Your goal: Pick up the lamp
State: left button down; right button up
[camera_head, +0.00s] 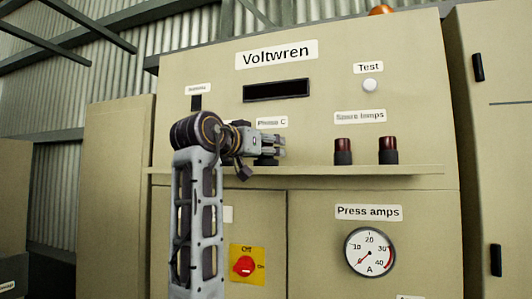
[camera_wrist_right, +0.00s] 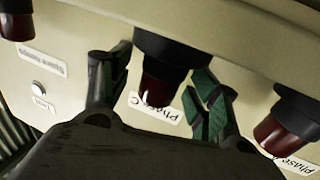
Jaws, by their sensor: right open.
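My right gripper (camera_head: 275,148) reaches across the shelf front beside the Phase C label (camera_head: 272,122). In the right wrist view, which is upside down, my right gripper (camera_wrist_right: 157,95) is open, with one dark green-padded finger on each side of a lamp (camera_wrist_right: 163,88). This lamp has a black base and a dark red lens, and the Phase C label shows behind it. Small gaps seem to show between fingers and lamp; contact is hard to tell. In the head view the gripper mostly hides this lamp; a black base (camera_head: 265,161) shows below. My left gripper is out of view.
Two dark red spare lamps (camera_head: 343,151) and (camera_head: 388,150) stand on the shelf (camera_head: 400,170) at right. Another lamp (camera_wrist_right: 280,130) is close beside the gripper in the wrist view. The cabinet face stands behind. A red switch (camera_head: 243,266) and a gauge (camera_head: 369,252) are below.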

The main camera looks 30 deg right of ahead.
jog(key=c, duration=1.1)
jog(key=shift+c, duration=0.2)
jog(key=shift+r, duration=0.1)
